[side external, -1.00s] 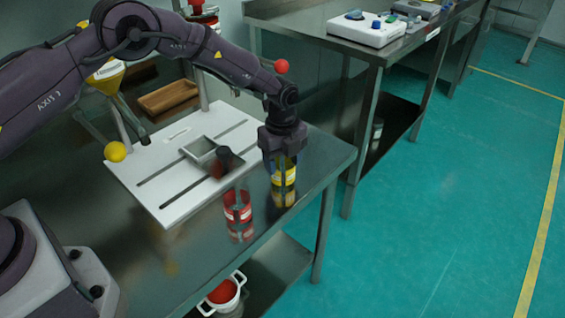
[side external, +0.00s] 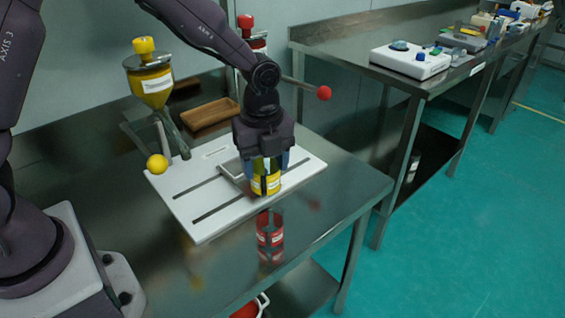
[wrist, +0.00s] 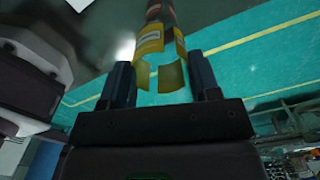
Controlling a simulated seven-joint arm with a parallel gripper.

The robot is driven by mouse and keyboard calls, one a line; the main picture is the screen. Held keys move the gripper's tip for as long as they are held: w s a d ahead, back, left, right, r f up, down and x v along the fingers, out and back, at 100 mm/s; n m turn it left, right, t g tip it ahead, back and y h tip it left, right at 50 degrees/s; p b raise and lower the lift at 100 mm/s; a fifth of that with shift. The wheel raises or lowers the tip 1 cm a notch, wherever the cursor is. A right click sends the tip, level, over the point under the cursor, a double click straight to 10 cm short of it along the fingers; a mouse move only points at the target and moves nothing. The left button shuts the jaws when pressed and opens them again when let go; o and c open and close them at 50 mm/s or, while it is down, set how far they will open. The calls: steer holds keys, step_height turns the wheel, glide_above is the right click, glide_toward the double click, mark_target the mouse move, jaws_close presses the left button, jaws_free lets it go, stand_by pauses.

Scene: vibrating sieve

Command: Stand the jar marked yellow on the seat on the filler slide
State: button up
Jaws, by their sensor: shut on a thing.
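My gripper (side external: 266,163) is shut on the jar marked yellow (side external: 266,184), a clear jar with a yellow label, held upright. The jar's label also shows between the fingers in the wrist view (wrist: 150,42). In the side view the jar appears over the white slide board (side external: 210,208), at the near right side of the seat (side external: 231,172), a grey square frame. My gripper and the jar hide much of the seat. I cannot tell whether the jar touches the board or hangs just above it.
A red-marked jar (side external: 269,230) stands on the steel table (side external: 325,202) just in front of the board. A yellow hopper (side external: 153,88) and yellow ball knob (side external: 157,164) are at left. A wooden tray (side external: 209,117) lies behind. The table's right part is clear.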

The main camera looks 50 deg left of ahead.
steer(key=w+a+r, duration=0.3)
steer(key=a+r, duration=0.1)
steer(key=a, duration=0.6)
steer(key=w+a+r, duration=0.3)
steer(key=a+r, duration=0.1)
steer(key=a, duration=0.6)
glide_above(239, 167)
step_height(239, 167, down, 18)
steer(key=shift+r, duration=0.1)
steer(key=o, duration=0.9)
